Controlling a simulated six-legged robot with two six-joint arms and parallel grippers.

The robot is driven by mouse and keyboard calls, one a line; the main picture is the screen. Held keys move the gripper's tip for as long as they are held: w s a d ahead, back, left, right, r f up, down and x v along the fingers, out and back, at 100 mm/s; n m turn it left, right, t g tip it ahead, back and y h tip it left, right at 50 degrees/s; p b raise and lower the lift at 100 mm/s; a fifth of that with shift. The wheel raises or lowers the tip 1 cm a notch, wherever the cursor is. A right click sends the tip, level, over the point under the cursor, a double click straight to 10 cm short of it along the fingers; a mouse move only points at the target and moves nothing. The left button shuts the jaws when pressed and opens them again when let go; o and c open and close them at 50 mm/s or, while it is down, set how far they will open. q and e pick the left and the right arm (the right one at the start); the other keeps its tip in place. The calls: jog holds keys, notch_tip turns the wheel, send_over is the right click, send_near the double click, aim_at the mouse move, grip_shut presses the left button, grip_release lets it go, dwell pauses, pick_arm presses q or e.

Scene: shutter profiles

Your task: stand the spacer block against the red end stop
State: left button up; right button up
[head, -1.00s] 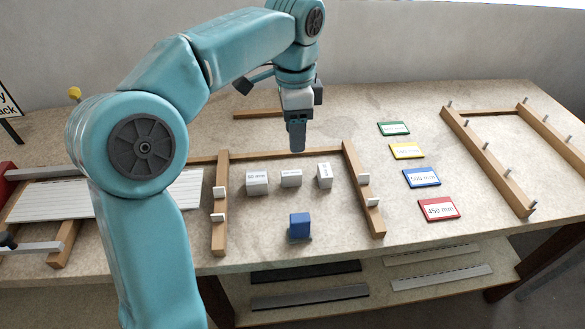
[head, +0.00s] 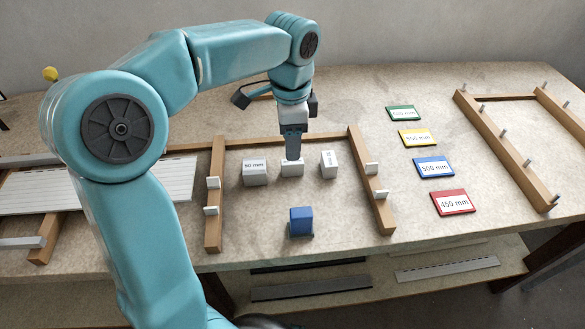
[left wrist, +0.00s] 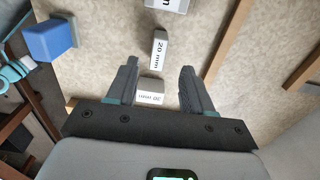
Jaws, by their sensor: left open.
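Three white spacer blocks stand in a row inside the wooden frame: the left one (head: 255,173) marked 50 mm, the middle one (head: 291,170), and the right one (head: 329,165). My left gripper (head: 292,158) overlaps the middle block's back edge; contact cannot be told. In the left wrist view my left gripper (left wrist: 158,88) is open and empty. A block with an upside-down label (left wrist: 150,92) shows between its fingers, and the 20 mm block (left wrist: 159,48) lies beyond. The red end stop is not visible now. My right gripper is not in view.
A blue block (head: 301,221) stands in front of the row. The wooden frame (head: 216,195) has white tabs on its side rails. Coloured cards (head: 433,167) lie to the right, near a pegged rack (head: 505,155). White slatted panels (head: 160,185) lie left, partly behind my arm.

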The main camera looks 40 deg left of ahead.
aim_at(292, 167)
pick_arm(q)
jog(key=f, duration=0.2)
jog(key=f+b, duration=0.1)
jog(key=f, duration=0.2)
jog(key=shift+d+f, duration=0.2)
jog(key=shift+f, duration=0.15)
grip_shut()
